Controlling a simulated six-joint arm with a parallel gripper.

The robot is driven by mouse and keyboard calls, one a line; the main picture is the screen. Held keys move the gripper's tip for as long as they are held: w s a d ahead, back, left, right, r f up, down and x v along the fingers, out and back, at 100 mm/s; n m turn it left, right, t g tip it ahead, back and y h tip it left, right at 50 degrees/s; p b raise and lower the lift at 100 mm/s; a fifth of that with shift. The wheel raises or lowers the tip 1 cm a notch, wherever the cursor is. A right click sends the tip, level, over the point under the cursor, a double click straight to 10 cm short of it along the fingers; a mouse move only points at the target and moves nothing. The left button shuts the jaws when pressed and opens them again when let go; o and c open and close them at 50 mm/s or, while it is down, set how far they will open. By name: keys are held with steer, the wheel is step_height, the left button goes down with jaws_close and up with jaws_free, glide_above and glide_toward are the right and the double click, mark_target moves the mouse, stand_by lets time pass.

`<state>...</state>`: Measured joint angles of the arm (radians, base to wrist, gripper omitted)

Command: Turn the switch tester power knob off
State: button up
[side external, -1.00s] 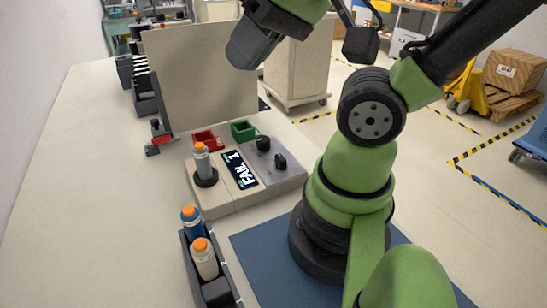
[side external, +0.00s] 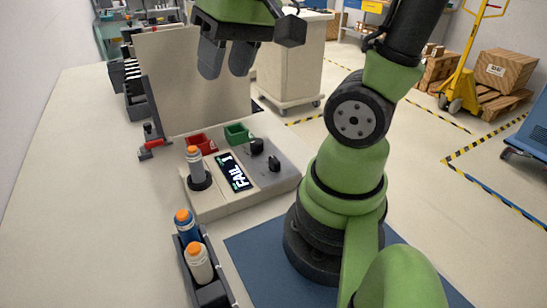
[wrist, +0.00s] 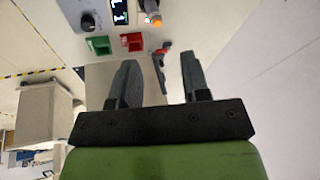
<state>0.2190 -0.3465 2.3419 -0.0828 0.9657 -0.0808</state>
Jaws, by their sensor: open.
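The switch tester (side external: 215,201) is a beige box on the table with a display (side external: 235,173) reading "FAIL 1". Two black knobs stand on its grey panel, a rear one (side external: 257,146) and a front one (side external: 274,163); I cannot tell which is the power knob. In the wrist view one knob (wrist: 88,23) shows at the top left. A grey cylinder with an orange top (side external: 195,162) stands upright in the tester's round socket. My gripper (side external: 226,72) is open and empty, above and behind the tester, apart from it. It also shows in the wrist view (wrist: 164,80).
Red (side external: 202,143) and green (side external: 238,134) bins sit at the tester's back edge. A beige upright panel (side external: 190,85) stands behind it. A dark tray (side external: 213,292) holds two orange-topped cylinders in front. A red-and-black clamp-like item (side external: 151,142) lies left. The table's left side is clear.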

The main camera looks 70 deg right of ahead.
steer(key=w+d+f+m+g, duration=0.2)
steer(key=d+f+g, duration=0.2)
steer(key=d+f, duration=0.25)
steer(key=m+g+y, duration=0.1)
steer(key=g+y, duration=0.2)
glide_toward(274, 158)
steer(key=x, duration=1)
steer(key=shift+r, duration=0.1)
jaws_close()
